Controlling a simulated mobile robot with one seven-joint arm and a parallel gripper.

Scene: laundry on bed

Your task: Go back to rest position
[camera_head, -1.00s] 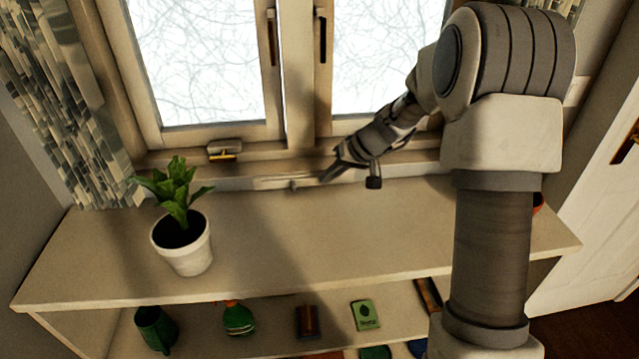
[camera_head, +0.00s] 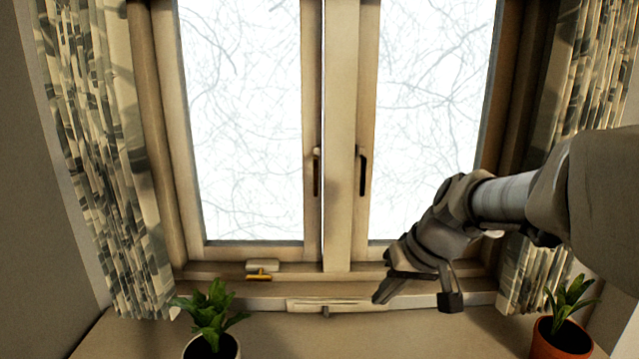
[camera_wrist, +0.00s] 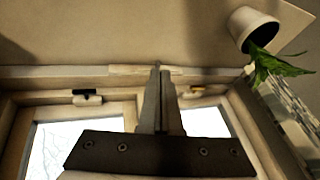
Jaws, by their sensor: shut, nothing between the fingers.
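My gripper (camera_head: 384,296) is in front of the window, just above the sill, reaching in from the right. Its fingers are together and empty. In the wrist view the closed fingers (camera_wrist: 157,72) point toward the pale strip on the sill. I cannot tell whether they touch it. My arm enters from the right edge of the head view.
The window (camera_head: 340,150) has two panes and dark handles, with patterned curtains (camera_head: 95,150) at the sides. A latch with a yellow handle (camera_head: 260,275) sits on the lower frame. A white-potted plant (camera_head: 212,346) and an orange-potted plant (camera_head: 560,340) stand left and right on the shelf.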

